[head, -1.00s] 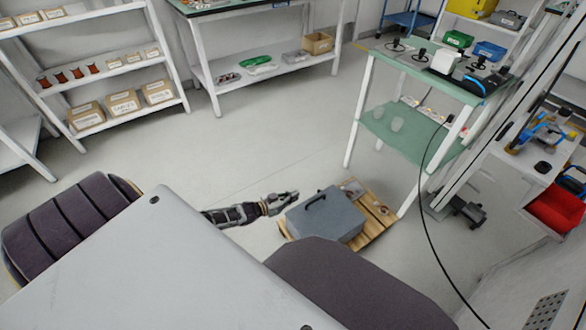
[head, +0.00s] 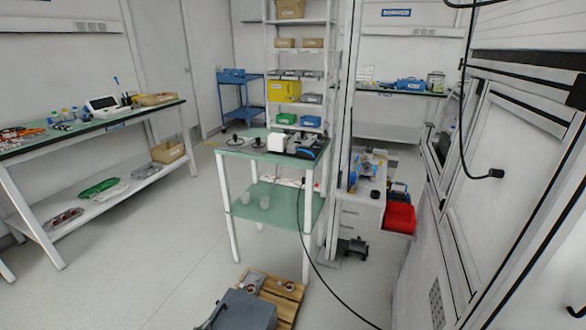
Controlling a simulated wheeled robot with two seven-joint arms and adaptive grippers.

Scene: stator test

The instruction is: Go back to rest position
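Neither of my grippers shows in the head view now, so whether they are open or shut is hidden. The view looks across the room. A green-topped table (head: 236,152) with a lower shelf stands near the middle, with small devices on top. A grey case (head: 243,311) sits at the bottom edge on a wooden pallet (head: 284,309), partly cut off by the frame.
A workbench (head: 25,150) with a lower shelf runs along the left. A tall shelf (head: 300,65) with boxes stands behind the table. A red bin (head: 399,218) and a black cable (head: 318,270) are at the right. The floor (head: 150,270) left of the pallet is clear.

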